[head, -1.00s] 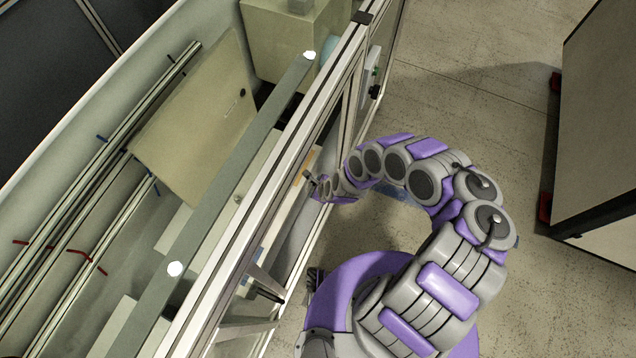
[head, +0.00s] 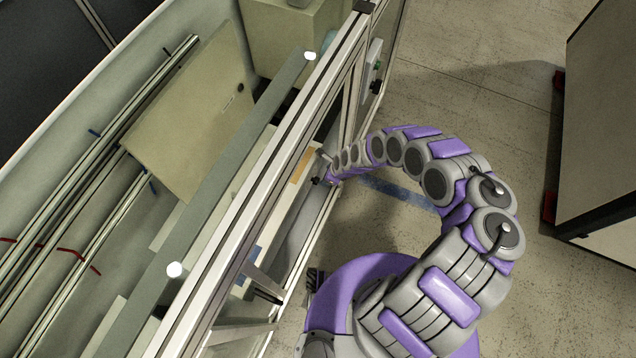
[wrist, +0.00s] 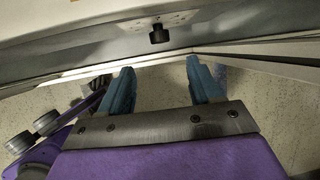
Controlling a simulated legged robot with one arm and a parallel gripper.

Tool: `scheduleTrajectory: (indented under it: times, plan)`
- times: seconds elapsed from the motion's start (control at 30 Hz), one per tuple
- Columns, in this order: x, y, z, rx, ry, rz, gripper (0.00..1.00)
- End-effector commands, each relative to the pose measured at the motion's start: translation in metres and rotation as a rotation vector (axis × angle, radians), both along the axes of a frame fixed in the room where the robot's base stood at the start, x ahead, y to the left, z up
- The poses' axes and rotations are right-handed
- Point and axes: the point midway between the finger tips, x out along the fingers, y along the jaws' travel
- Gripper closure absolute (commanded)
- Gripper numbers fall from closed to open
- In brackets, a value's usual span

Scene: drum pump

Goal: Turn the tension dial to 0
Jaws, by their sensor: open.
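The tension dial appears to be the small black knob (wrist: 158,35) at the top middle of the wrist view. It sits on a grey panel face with small marks around it, too blurred to read. A dark knob that looks like the same one (head: 316,181) shows on the machine's side in the head view. My gripper (wrist: 158,70) is open and empty, its two blue fingers either side of the knob's line but apart from it, with floor seen between them. In the head view my gripper (head: 328,162) is small and partly hidden by the arm, close beside the machine frame.
The machine's aluminium frame (head: 262,165) runs diagonally along my left. A control box with buttons (head: 375,68) is further up the frame. A large cabinet (head: 610,120) stands at the right. The floor (head: 480,90) between them is clear, with a blue strip (head: 400,190).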

Motion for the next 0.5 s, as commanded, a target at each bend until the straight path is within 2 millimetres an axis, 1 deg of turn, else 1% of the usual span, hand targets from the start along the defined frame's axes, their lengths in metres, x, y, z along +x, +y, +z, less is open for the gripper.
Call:
scheduleTrajectory:
  times: [0.03,0.5]
  plan:
    - [0.001,0.004,-0.012,0.0,0.001,0.001,0.37]
    - [0.019,0.03,-0.087,0.001,0.002,0.001,0.37]
